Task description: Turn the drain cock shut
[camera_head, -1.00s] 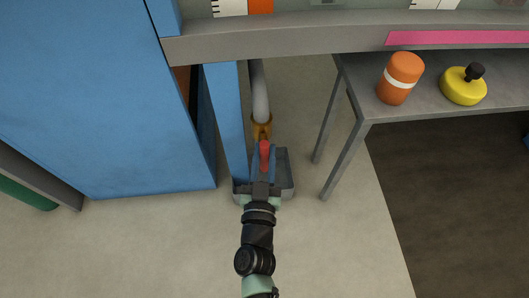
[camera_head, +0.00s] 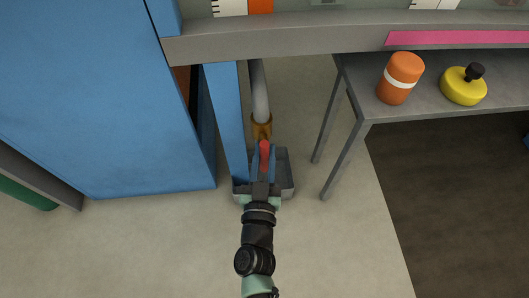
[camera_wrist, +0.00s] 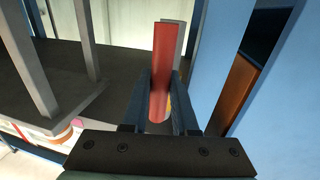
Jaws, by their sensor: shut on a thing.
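The drain cock has a red lever (camera_head: 264,152) and a brass body (camera_head: 261,127) at the lower end of a grey pipe (camera_head: 259,90). My gripper (camera_head: 263,163) is shut on the red lever, with one blue finger on each side. In the wrist view the red lever (camera_wrist: 163,70) stands up between the fingers of my gripper (camera_wrist: 160,100). The brass body is mostly hidden there behind the lever and fingers.
A grey tray (camera_head: 284,185) sits on the floor below the cock. A blue post (camera_head: 225,120) stands close left, beside a large blue cabinet (camera_head: 100,110). A grey table (camera_head: 440,104) at right carries an orange jar (camera_head: 401,72) and a yellow container (camera_head: 461,88).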

